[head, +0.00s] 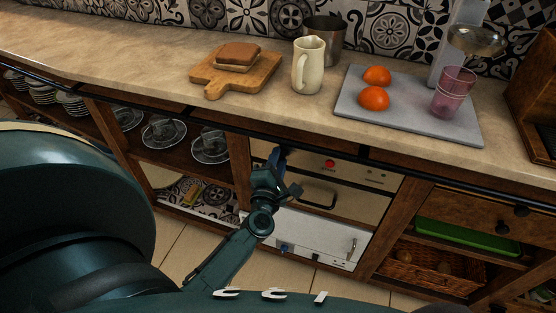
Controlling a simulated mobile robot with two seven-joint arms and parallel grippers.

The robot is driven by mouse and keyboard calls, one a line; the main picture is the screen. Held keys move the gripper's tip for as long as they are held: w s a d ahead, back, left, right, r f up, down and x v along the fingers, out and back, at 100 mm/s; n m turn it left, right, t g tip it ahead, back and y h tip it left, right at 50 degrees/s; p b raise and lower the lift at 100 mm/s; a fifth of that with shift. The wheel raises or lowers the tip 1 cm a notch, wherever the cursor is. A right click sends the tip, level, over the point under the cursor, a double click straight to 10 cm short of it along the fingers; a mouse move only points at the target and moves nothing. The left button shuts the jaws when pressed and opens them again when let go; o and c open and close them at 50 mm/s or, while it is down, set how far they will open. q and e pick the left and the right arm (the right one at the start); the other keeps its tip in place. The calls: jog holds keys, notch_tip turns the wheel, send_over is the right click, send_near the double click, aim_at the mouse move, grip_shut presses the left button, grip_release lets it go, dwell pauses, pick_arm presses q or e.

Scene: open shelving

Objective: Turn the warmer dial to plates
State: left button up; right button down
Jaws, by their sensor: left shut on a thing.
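The warmer (350,178) is a pale-fronted unit built in under the counter, with a control panel along its top and a dark handle (318,193) below. A red round light or knob (330,163) sits on the panel, with small marks or knobs to its right. My left gripper (278,158) is at the left end of this panel, shut on the warmer dial. The gripper hides the dial, so its setting cannot be read. My right gripper is not in view.
The counter (150,55) above holds a cutting board (215,82) with bread, a cream jug (308,68), a metal pot (328,35) and a grey tray (400,118) with two oranges and a pink glass. A dark rail (310,143) runs along the counter front. Glassware (210,147) stands left.

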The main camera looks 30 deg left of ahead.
pick_arm(q)
jog(key=shift+s+a+f+m+t+h+p, duration=0.1)
jog(key=shift+m+t+h+p, duration=0.8)
jog(key=shift+m, duration=3.75)
jog(key=shift+w+a+f+m+g+h+p, duration=0.1)
jog(key=shift+m+g+p, duration=0.35)
jog(key=shift+m+p, duration=2.75)
jog(key=shift+s+a+m+t+h+b, duration=0.1)
jog(key=shift+m+t+h, duration=0.3)
jog(key=shift+m, duration=5.65)
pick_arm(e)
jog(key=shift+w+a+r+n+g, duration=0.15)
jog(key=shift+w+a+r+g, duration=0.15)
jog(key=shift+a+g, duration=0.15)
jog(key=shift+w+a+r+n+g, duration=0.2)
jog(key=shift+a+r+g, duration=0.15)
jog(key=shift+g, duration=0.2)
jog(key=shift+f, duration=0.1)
